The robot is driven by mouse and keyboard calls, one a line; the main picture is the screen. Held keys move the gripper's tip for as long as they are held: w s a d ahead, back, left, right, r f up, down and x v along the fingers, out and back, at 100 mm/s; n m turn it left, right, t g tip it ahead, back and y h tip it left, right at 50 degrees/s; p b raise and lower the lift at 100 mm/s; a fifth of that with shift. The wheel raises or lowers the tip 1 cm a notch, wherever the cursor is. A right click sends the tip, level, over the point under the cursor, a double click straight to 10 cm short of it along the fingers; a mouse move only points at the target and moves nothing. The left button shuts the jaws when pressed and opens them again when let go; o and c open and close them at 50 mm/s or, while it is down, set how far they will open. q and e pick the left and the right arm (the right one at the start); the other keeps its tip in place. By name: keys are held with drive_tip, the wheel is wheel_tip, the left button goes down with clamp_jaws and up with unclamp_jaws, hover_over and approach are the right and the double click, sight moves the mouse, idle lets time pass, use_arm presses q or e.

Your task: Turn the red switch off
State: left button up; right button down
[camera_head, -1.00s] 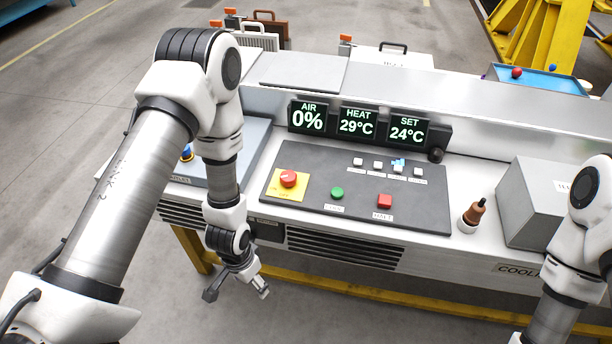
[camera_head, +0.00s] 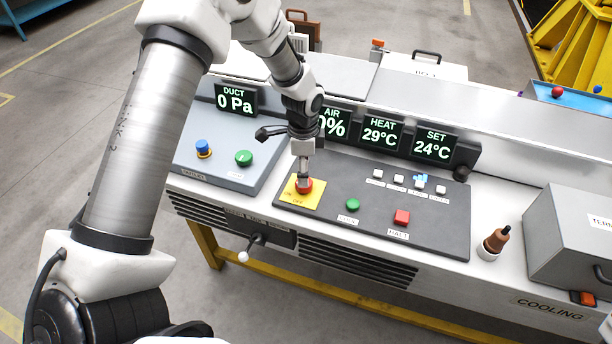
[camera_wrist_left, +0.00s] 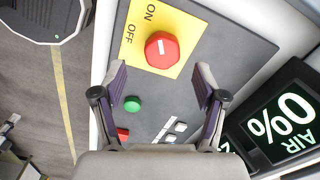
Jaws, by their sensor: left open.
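The red switch (camera_head: 305,186) is a round knob on a yellow plate (camera_head: 291,197) at the left end of the dark control panel (camera_head: 335,218). In the left wrist view the red knob (camera_wrist_left: 162,50) carries a short white mark, and the plate (camera_wrist_left: 184,20) reads ON and OFF. My left gripper (camera_head: 304,178) points down right above the knob. In the wrist view the two fingers of my left gripper (camera_wrist_left: 161,78) are apart, with the knob just ahead between their tips. I cannot tell whether they touch it. My right gripper is not in view.
A green button (camera_head: 352,204), a red square button (camera_head: 401,217) and several white buttons share the panel. Displays stand behind it, one reading HEAT (camera_head: 382,132). A side panel (camera_head: 216,160) with blue and green buttons is at left. A brown-handled tool (camera_head: 496,240) stands right.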

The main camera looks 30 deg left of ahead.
use_arm(q)
drive_tip(key=f, duration=0.4)
drive_tip(key=shift+w+f, duration=0.35)
drive_tip(key=shift+s+r, duration=0.15)
drive_tip(key=shift+s, duration=0.05)
drive_tip(key=shift+c, duration=0.3)
drive_tip(key=c, duration=1.1)
drive_tip(key=shift+n+p, duration=0.35)
drive_tip(key=shift+n, duration=0.05)
drive_tip(key=n+p, duration=0.2)
drive_tip(key=n, duration=0.3)
drive_tip(key=shift+s, duration=0.1)
drive_tip(key=n+p, duration=0.1)
drive_tip(key=n, duration=0.2)
drive_tip(key=shift+n+p, duration=0.3)
drive_tip(key=shift+n, duration=0.1)
drive_tip(key=shift+n+p, duration=0.4)
drive_tip(key=shift+n, duration=0.8)
